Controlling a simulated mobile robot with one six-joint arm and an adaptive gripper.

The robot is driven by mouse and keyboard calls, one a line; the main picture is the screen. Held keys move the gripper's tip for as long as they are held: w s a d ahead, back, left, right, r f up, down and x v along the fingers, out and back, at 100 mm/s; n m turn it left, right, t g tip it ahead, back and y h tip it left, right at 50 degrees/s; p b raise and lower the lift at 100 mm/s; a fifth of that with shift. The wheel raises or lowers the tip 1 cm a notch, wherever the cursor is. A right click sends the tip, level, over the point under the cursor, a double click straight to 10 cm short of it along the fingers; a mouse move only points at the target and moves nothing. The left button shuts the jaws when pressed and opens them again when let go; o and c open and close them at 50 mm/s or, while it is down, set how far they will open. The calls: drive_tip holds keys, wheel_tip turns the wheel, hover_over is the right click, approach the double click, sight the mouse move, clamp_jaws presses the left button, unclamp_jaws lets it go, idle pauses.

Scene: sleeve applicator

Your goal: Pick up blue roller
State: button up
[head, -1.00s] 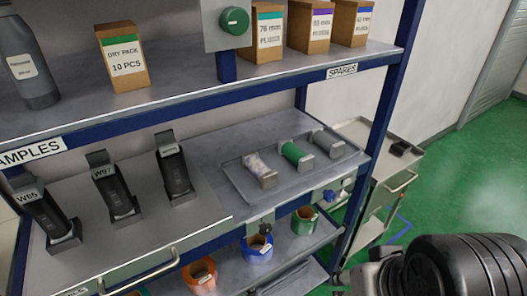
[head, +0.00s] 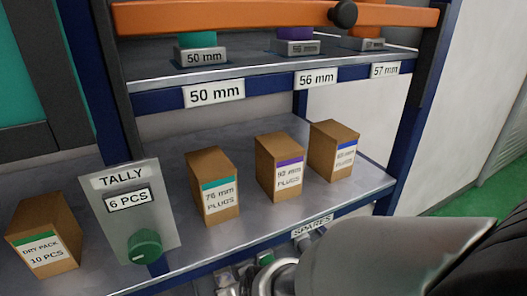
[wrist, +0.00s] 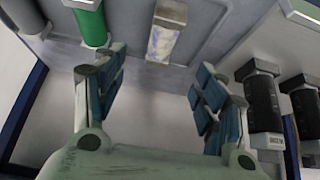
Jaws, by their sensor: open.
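I cannot make out a plainly blue roller in either current view. In the wrist view, a green roller (wrist: 91,24) and a pale patterned roller (wrist: 163,40) lie in a shallow grey tray (wrist: 128,20) ahead of my gripper. A grey roller (wrist: 22,14) shows at the top left corner. My gripper (wrist: 158,78) is open and empty, its fingers wide apart, and the patterned roller appears beyond the gap. It is apart from the rollers as far as I can see.
Black devices (wrist: 264,105) stand in holders right of my gripper. In the head view, boxes of plugs (head: 212,186) and a dry pack box (head: 42,238) stand on the shelf. A tally panel (head: 138,212) with a green knob is at its front. An orange bar (head: 230,18) crosses the top.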

drive_tip(key=b, duration=0.6)
approach(224, 277)
drive_tip(key=f, duration=0.1)
drive_tip(key=d+f, duration=0.1)
drive_tip(key=f, duration=0.1)
drive_tip(key=s+f, duration=0.1)
drive_tip(key=shift+d+f, duration=0.35)
drive_tip(key=shift+d, duration=0.05)
drive_tip(key=b+x, duration=0.2)
drive_tip(key=x, duration=0.1)
drive_tip(key=b+x, duration=0.1)
drive_tip(key=x, duration=0.1)
drive_tip(key=shift+s+a+f, duration=0.2)
drive_tip(key=shift+a, duration=0.15)
drive_tip(key=shift+r, duration=0.15)
drive_tip(key=shift+c, duration=0.2)
drive_tip(key=c, duration=1.4)
drive_tip(key=shift+r, duration=0.1)
